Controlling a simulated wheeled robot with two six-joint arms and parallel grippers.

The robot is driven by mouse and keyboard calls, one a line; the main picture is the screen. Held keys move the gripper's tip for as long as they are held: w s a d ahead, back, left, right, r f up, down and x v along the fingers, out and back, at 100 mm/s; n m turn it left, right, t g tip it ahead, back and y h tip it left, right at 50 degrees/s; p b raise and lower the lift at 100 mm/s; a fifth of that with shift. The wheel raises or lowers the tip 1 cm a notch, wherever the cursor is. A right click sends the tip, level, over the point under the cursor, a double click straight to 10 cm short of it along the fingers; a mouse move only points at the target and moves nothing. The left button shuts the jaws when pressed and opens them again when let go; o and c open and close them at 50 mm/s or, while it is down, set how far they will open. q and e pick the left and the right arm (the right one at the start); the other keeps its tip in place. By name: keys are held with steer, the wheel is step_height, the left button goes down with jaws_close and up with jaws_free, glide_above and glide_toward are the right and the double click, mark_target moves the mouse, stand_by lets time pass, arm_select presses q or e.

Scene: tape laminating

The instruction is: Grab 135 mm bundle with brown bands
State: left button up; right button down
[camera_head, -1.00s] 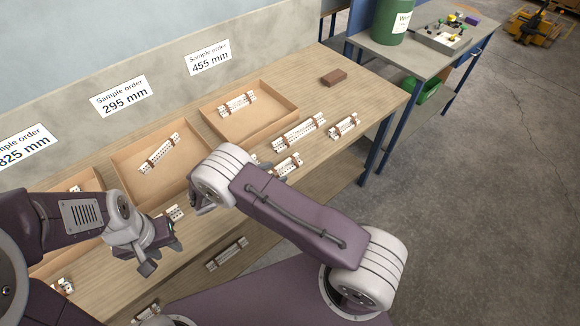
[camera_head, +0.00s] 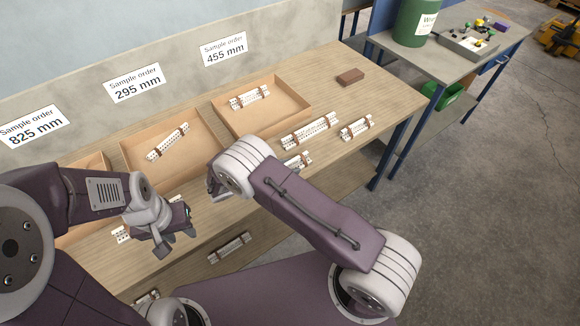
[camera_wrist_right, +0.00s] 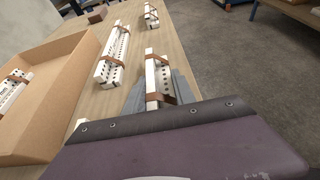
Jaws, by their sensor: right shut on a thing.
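Several white perforated bundles with brown bands lie on the table. My right gripper is shut on a short one (camera_wrist_right: 152,78), seen in the wrist view with a band near its close end. In the head view most of this bundle (camera_head: 298,161) and the gripper are hidden behind my right arm. A longer banded bundle (camera_head: 310,132) lies just beyond it, also in the wrist view (camera_wrist_right: 113,56). Another short one (camera_head: 356,127) lies further right, also in the wrist view (camera_wrist_right: 150,16). My left gripper (camera_head: 172,240) is open and empty over the table's front left.
Cardboard trays for 295 mm (camera_head: 195,165) and 455 mm (camera_head: 296,108) stand along the wall, each with a bundle. A brown block (camera_head: 350,76) lies at the back right. A bundle (camera_head: 230,247) shows below the table edge. The table's right end is mostly clear.

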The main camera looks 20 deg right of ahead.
step_height(320, 180, up, 4)
steer(key=shift+s+r, duration=0.1)
steer(key=shift+r, duration=0.1)
steer(key=s+d+r, duration=0.1)
steer(key=s+r, duration=0.2)
steer(key=s, duration=0.2)
steer(key=s+d+r+p, duration=0.1)
steer(key=s+d+r, duration=0.1)
steer(key=s, duration=0.4)
steer(key=shift+d+r, duration=0.25)
steer(key=shift+r, duration=0.5)
